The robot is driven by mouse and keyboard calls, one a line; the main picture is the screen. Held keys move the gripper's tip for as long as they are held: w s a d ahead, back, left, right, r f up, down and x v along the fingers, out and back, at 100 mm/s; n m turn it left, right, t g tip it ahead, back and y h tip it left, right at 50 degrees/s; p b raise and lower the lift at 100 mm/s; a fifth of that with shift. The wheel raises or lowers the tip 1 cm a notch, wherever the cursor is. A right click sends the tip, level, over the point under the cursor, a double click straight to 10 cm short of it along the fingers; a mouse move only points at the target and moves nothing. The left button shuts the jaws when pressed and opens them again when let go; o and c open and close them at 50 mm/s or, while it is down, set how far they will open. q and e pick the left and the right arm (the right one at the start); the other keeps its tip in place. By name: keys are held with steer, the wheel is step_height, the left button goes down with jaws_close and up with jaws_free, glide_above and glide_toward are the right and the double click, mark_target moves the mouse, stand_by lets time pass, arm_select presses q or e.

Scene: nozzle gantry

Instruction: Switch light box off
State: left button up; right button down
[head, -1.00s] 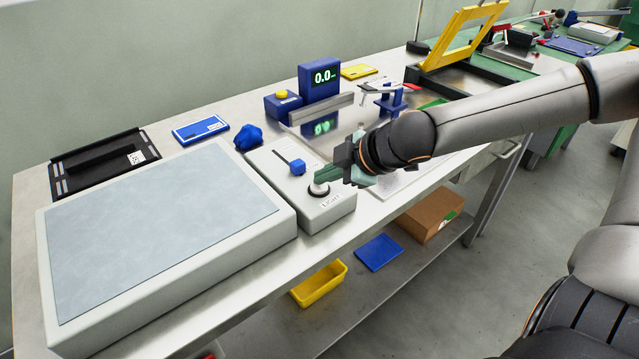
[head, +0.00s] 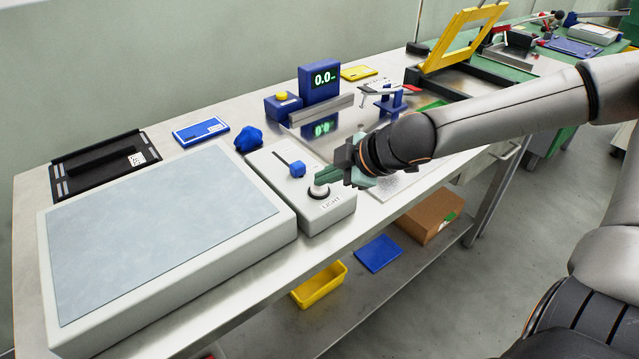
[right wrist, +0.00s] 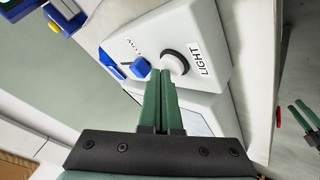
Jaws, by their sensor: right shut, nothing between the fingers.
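The light box (head: 160,230) is a wide pale box with a grey-blue panel, which looks unlit, on the left of the bench. Its control box (head: 325,209) adjoins it on the right and carries a blue slider knob (head: 297,169) and a round white button (head: 318,191) in a dark ring, labelled LIGHT. My right gripper (head: 322,178), with green fingers, is shut and empty, its tips at the white button. In the right wrist view the fingertips (right wrist: 163,76) are beside the button (right wrist: 174,63); whether they touch it I cannot tell.
A blue display (head: 320,80) reading 0.0 and a blue clamp (head: 388,100) stand behind my right arm. A shelf below holds a yellow bin (head: 320,286).

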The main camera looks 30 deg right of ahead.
mark_target(325, 189)
steer(key=shift+r+p, duration=3.05)
steer(key=shift+r, duration=0.1)
steer(key=shift+f, duration=0.1)
